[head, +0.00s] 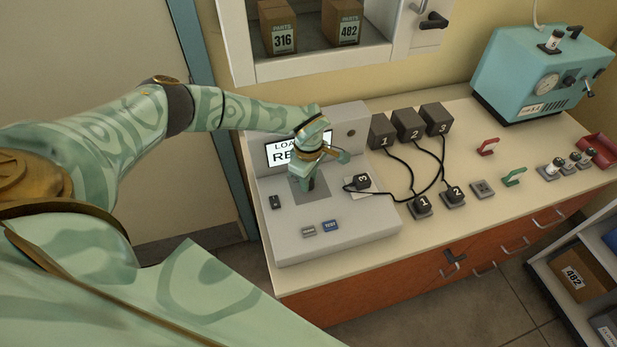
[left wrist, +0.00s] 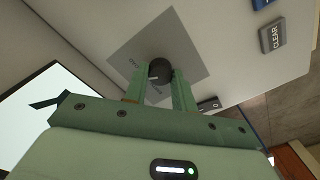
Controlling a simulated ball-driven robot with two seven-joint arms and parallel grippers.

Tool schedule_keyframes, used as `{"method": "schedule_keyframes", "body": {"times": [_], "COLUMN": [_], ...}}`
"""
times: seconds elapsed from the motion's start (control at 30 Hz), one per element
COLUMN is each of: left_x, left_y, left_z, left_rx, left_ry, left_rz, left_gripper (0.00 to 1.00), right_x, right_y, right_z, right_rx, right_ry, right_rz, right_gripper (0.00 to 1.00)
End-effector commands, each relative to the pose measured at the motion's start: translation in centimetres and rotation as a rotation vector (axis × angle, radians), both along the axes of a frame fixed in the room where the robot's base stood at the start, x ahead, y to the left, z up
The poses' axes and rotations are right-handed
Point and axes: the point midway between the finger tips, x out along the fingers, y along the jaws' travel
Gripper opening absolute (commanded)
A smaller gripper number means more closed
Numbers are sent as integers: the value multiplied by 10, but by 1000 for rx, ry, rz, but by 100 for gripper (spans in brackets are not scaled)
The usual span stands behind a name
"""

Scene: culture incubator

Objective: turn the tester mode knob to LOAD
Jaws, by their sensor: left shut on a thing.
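The tester (head: 340,235) is a pale grey console on the bench. Its lit screen (head: 284,153) shows "LOA" and "RE", the rest hidden by my left gripper. The mode knob (left wrist: 160,70) is round and dark, on a grey square plate (left wrist: 190,50) in the left wrist view. My left gripper (head: 309,178) points down over the plate. In the left wrist view its two green fingers (left wrist: 159,80) are shut on the knob, one on each side.
A CLEAR button (left wrist: 272,36) and a blue TEST button (head: 331,225) sit near the tester's front. Black plug 3 (head: 362,182) and its cable lie just right of the gripper. Several dark blocks, cables and a teal machine (head: 543,75) stand further right.

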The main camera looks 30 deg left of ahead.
Motion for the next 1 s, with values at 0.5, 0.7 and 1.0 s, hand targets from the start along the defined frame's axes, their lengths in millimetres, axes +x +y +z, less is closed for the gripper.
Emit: {"method": "schedule_keyframes", "body": {"times": [0.5, 0.7, 1.0], "left_x": [1, 1, 1], "left_y": [-1, -2, -2], "left_z": [0, 1, 1], "left_rx": [-2, -2, -3], "left_ry": [-2, -3, -2], "left_rz": [-303, -339, -345], "left_gripper": [3, 3, 3], "right_x": [0, 0, 0], "right_y": [0, 0, 0], "right_z": [0, 0, 0], "right_rx": [0, 0, 0], "right_ry": [0, 1, 1], "right_rz": [0, 0, 0], "right_gripper": [0, 0, 0]}}
